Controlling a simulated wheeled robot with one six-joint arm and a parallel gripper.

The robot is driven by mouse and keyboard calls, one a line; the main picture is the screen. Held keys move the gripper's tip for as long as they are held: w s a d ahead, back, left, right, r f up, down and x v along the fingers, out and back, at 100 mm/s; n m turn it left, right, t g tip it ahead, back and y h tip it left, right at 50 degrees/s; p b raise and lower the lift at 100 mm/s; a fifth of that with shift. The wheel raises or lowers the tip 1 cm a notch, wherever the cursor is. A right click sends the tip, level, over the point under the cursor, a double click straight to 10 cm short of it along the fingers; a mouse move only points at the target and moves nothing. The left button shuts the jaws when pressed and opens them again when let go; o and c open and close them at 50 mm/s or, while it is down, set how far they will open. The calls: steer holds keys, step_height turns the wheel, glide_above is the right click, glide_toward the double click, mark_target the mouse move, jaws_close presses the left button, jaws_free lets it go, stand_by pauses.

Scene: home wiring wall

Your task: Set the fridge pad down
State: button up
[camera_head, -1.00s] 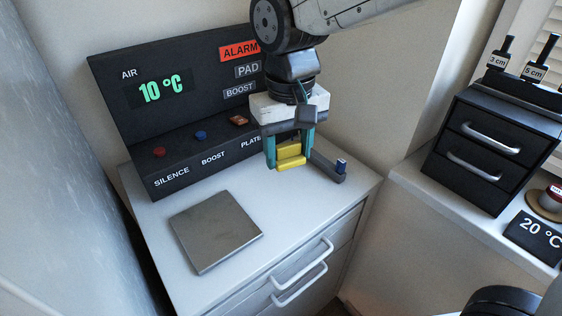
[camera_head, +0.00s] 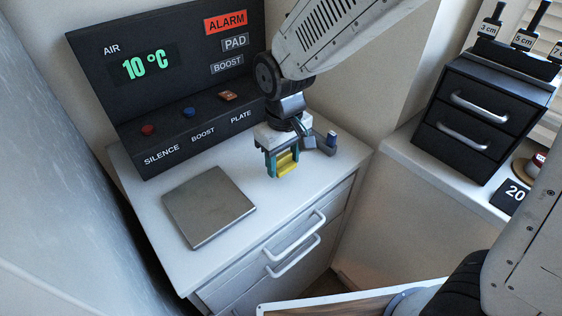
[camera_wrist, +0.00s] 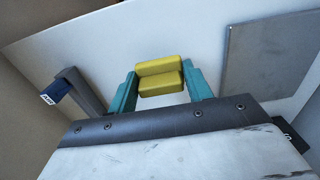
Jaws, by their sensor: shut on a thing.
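The yellow pad (camera_head: 288,161) is between the teal fingers of my gripper (camera_head: 282,166), which is shut on it. In the wrist view the pad (camera_wrist: 160,78) shows as a yellow block with a step or seam across it, between both fingers (camera_wrist: 158,88). My gripper points down over the right part of the white counter top (camera_head: 150,215), right of the metal plate. The pad is low and close to the counter; I cannot tell whether it touches.
A square metal plate (camera_head: 208,206) lies on the counter. A black console (camera_head: 150,100) stands behind, showing 10 °C and a red ALARM sign. A grey arm with a blue-tipped end (camera_head: 331,139) stands close behind my gripper. Black drawers (camera_head: 470,130) are at the right.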

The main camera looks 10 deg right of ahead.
mark_target(281, 163)
steer(key=w, duration=0.2)
steer(key=shift+w+f, duration=0.2)
steer(key=shift+w, duration=0.1)
steer(key=shift+a+f, duration=0.1)
steer(key=shift+f, duration=1.55)
steer(key=o, duration=1)
steer(key=shift+f, duration=0.15)
